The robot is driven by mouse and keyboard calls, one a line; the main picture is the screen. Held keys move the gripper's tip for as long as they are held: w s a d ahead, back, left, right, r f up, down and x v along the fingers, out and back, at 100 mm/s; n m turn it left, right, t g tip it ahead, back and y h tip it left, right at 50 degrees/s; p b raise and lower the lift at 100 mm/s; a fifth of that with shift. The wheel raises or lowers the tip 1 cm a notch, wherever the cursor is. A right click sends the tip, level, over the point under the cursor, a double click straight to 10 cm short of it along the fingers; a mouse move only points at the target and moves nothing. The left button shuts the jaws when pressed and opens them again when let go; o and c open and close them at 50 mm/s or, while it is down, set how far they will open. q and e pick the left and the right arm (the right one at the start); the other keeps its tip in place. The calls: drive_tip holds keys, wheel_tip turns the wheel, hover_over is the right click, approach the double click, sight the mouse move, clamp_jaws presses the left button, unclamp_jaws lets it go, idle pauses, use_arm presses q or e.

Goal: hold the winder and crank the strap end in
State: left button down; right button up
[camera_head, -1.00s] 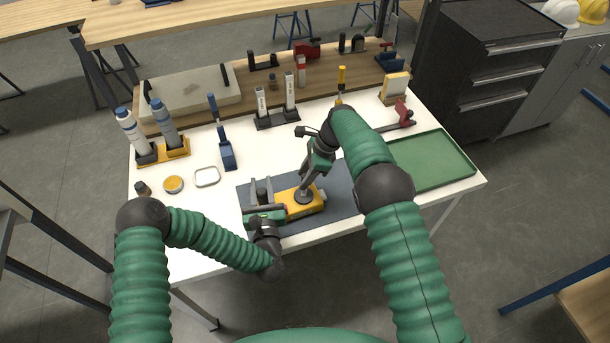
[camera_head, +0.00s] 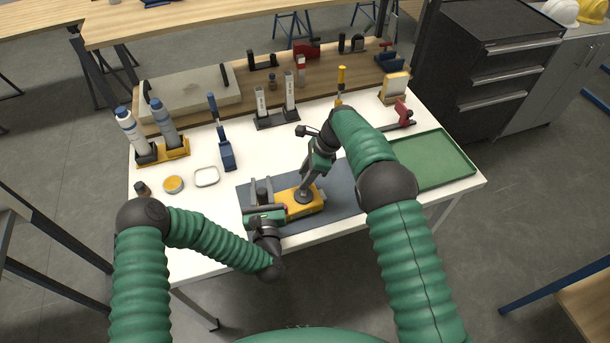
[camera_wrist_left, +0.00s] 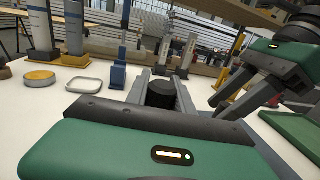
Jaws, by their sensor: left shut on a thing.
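The winder (camera_head: 317,207) has a yellow body and lies on a dark grey mat at the front of the white table. A grey round part (camera_head: 303,197) sits on top of it, with a small red spot at its left. My left gripper (camera_head: 262,190) is at the winder's left end. In the left wrist view its fingers are shut around a black cylindrical grip (camera_wrist_left: 160,94). My right gripper (camera_head: 307,186) points down onto the round part; it also shows in the left wrist view (camera_wrist_left: 228,104). Its fingertip contact is hidden. I cannot make out the strap end.
The dark mat (camera_head: 345,200) extends right, beside a green tray (camera_head: 440,165). A black holder (camera_head: 277,119) stands behind.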

drive_tip(key=v, duration=1.1)
drive_tip(key=shift+d+r, duration=0.15)
drive_tip(key=shift+r, duration=0.25)
use_arm(q)
drive_tip(key=c, duration=1)
unclamp_jaws()
use_arm(e)
drive_tip(key=shift+w, duration=0.1)
